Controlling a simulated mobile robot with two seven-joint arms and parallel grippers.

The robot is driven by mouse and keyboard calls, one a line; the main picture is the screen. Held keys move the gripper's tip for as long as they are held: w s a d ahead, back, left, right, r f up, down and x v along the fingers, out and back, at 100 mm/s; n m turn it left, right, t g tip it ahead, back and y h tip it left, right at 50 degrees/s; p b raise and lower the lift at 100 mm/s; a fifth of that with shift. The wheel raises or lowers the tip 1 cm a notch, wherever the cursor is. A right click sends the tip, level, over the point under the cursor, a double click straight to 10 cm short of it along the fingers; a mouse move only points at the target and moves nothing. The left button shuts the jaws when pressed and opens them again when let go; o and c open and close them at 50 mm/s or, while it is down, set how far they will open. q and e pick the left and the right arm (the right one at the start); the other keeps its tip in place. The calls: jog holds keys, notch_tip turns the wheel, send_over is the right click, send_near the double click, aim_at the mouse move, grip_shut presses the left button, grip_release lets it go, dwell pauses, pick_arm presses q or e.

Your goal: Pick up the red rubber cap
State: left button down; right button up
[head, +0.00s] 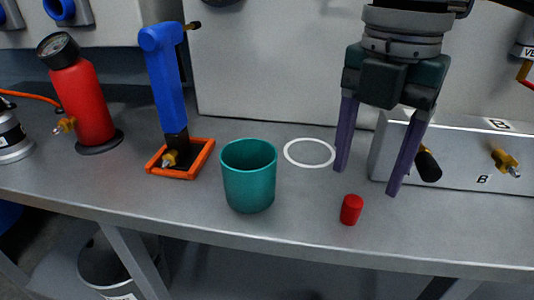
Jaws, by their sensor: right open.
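The red rubber cap (351,210) is a small red cylinder standing upright on the grey bench near its front edge. My right gripper (366,182) comes down from the top right, with its two purple fingers spread apart and nothing between them. Its fingers are above and a little behind the cap, apart from it. The right finger is beside the grey box marked B. My left gripper is not in view.
A teal cup (249,188) stands left of the cap. A white ring (309,153) is marked on the bench. A blue tool (166,85) stands in an orange frame (204,157). A red gauge bottle (82,105) is at left; a grey box (464,160) with fittings is at right.

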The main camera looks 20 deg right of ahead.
aim_at(353, 202)
jog(key=shift+s+f, duration=0.1)
jog(key=shift+f, duration=0.6)
jog(key=f, duration=0.5)
jog(key=shift+w+a+f+b, duration=0.2)
jog(key=shift+w+f+b, duration=0.1)
jog(key=shift+b, duration=0.1)
jog(key=shift+c, duration=0.3)
grip_shut()
